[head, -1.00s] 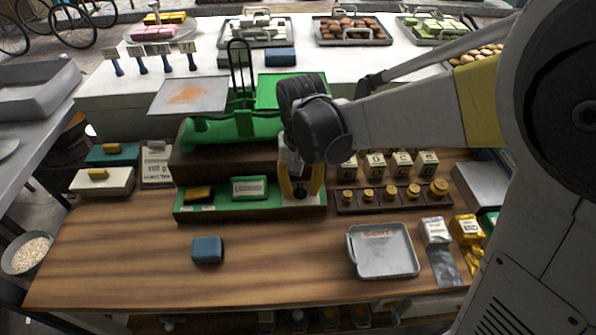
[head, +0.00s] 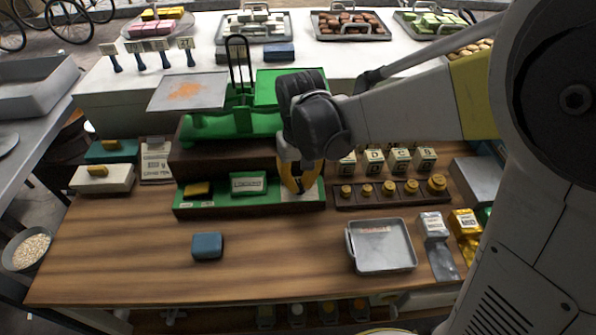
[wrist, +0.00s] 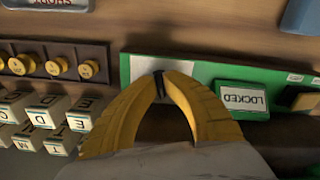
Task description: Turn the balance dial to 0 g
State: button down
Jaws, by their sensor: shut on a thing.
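The green balance (head: 235,125) stands on a dark wooden block at the back of the table, with a grey pan (head: 187,92) holding orange powder and a green plate (head: 280,85). Its low green front base (head: 250,207) carries a sign that reads LOCKED in the wrist view (wrist: 242,97). My gripper (head: 299,191) points down at the base's right end. Its yellow fingers are shut on a small dark dial knob (wrist: 159,86) in front of a white plate (wrist: 143,66). The fingers hide most of the dial, and I cannot read its setting.
A rack of brass weights (head: 388,190) is close right of the base, with lettered blocks (head: 400,160) behind it. A metal tray (head: 382,246) and a blue block (head: 207,246) lie in front. The table between them is clear.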

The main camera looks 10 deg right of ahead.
jog(key=n, duration=0.4)
jog(key=shift+n, duration=0.3)
jog(key=shift+d+n+p, duration=0.1)
jog(key=shift+n+p, duration=0.35)
jog(key=shift+n, duration=1.45)
jog(key=c, duration=1.5)
grip_release()
